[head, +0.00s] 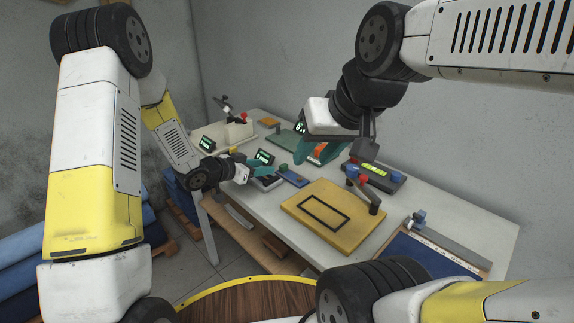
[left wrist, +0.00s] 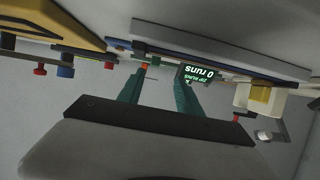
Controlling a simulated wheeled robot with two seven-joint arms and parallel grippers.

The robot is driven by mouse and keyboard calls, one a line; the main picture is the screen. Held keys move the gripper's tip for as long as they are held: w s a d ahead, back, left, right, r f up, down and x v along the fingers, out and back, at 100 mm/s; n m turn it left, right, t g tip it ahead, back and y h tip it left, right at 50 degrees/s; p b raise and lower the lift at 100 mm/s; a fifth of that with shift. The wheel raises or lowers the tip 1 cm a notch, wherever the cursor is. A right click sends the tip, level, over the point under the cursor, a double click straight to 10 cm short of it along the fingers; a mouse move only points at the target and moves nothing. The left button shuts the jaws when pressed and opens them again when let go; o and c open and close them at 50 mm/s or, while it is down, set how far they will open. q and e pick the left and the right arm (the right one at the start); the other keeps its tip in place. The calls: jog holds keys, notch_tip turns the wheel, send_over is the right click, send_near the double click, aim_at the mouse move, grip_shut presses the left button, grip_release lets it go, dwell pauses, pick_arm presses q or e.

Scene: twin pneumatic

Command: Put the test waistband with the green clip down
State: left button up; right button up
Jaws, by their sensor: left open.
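My left gripper (head: 257,168) is low over the left part of the table, beside a small dark display (head: 265,157). In the left wrist view its two teal fingers (left wrist: 160,78) stand apart with nothing clearly held between them. A small green piece (left wrist: 150,59) shows beyond the fingertips; I cannot tell whether it is the green clip. I cannot make out the test waistband in either view.
A yellow board with a black rectangle (head: 309,206) lies mid-table (head: 473,225). A blue panel (head: 425,258) lies at the front right. A blue block (head: 292,177) sits near the left gripper.

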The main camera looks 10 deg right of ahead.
aim_at(280, 167)
pick_arm(q)
jog(key=shift+s+d+f, duration=0.15)
jog(key=shift+d+f, duration=0.2)
jog(key=shift+d, duration=0.1)
jog(key=shift+d+f, duration=0.15)
jog(key=shift+d, duration=0.2)
jog(key=x, duration=0.7)
grip_shut()
